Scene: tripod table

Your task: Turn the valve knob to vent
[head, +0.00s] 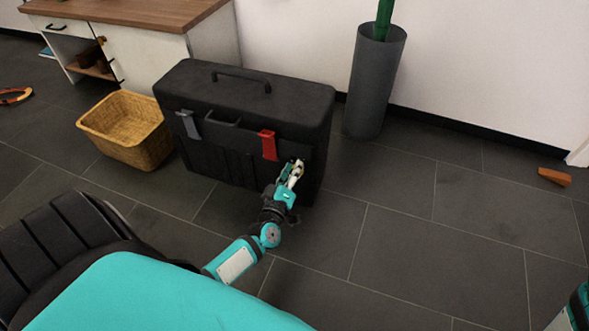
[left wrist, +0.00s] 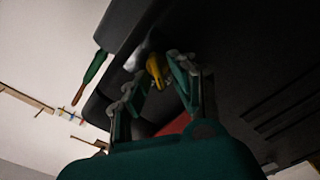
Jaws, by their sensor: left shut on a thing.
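A black toolbox (head: 245,110) stands on the floor. My left gripper (head: 294,170) reaches the right part of its front face, just right of the red latch (head: 268,145). In the left wrist view, the fingers of my left gripper (left wrist: 158,80) are shut on a small yellow part (left wrist: 155,70), which I take to be the valve knob. A pale grey piece (left wrist: 138,53) lies just behind it. The knob's pointer and markings cannot be made out, and in the head view the fingers hide it. My right gripper is not in view.
A wicker basket (head: 126,128) stands left of the toolbox. A grey planter (head: 372,85) stands behind it to the right. A white cabinet (head: 146,54) with a wooden top is at the back left. The tiled floor to the right is mostly clear, with an orange piece (head: 554,176) there.

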